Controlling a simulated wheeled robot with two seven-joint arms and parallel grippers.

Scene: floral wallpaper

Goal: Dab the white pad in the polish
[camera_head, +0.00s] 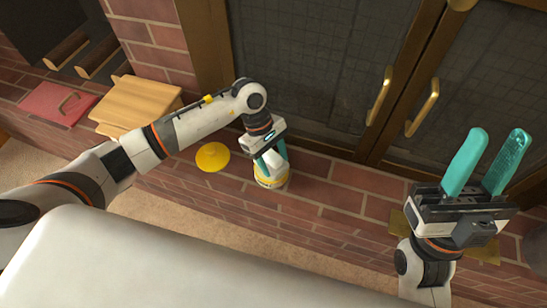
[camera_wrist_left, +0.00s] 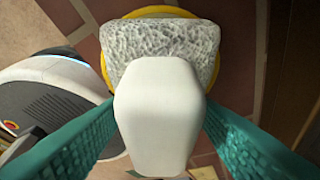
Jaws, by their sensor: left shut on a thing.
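My left gripper (camera_head: 270,160) is shut on the white handle (camera_wrist_left: 158,115) of a pad, with one teal finger on each side in the left wrist view. The pad's pale, rough-textured face (camera_wrist_left: 160,42) sits at the far end of the handle. A yellow-rimmed round tin (camera_head: 272,178) stands on the brick ledge below the left gripper. Its yellow rim (camera_wrist_left: 104,70) shows around the pad in the left wrist view. The pad covers the tin's inside, so I cannot tell whether they touch. My right gripper (camera_head: 498,135) is open and empty, fingers pointing up, at the right.
A yellow disc (camera_head: 212,157) lies on the brick ledge left of the tin. A wooden box (camera_head: 135,103) and a red handled object (camera_head: 58,103) are further left. Dark doors with brass handles (camera_head: 380,95) stand behind.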

